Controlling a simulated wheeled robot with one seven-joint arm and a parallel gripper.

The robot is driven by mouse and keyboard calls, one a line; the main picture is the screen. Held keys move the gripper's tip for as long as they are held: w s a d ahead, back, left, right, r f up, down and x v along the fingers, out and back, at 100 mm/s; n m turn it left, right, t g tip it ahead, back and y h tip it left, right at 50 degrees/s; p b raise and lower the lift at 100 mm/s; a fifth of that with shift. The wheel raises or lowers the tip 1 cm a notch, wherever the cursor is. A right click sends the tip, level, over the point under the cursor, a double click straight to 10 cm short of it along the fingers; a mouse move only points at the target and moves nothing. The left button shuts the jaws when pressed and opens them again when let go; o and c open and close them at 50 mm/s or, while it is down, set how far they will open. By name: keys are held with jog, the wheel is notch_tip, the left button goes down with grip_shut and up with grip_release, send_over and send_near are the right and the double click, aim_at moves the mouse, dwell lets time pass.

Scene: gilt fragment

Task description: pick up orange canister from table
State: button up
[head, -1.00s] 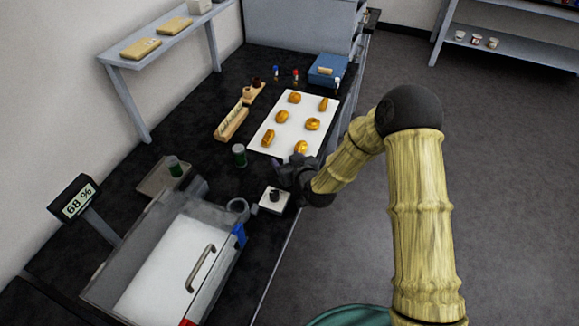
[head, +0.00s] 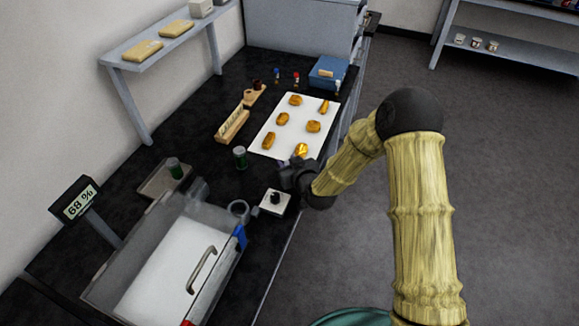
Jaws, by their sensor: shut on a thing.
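I see no clear orange canister. Several gold-orange lumps, such as one gilt lump (head: 283,118), lie on a white sheet (head: 262,148) on the black table. My gripper (head: 298,161) is at the sheet's near edge, shut on the nearest gilt lump (head: 301,150). The lump shows just beyond the dark fingers, which hide its lower part. I cannot tell whether it is clear of the sheet. A dark green canister (head: 240,157) stands left of my gripper.
A small white block with a black knob (head: 275,202) sits close to my gripper. A clear-walled box (head: 165,270) fills the near table. A wooden rack (head: 232,125), small capped vials (head: 296,78) and a blue box (head: 328,70) stand farther back.

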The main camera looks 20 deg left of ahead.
notch_tip(320, 180, up, 10)
jog(key=shift+b, duration=0.6)
dwell(0.4)
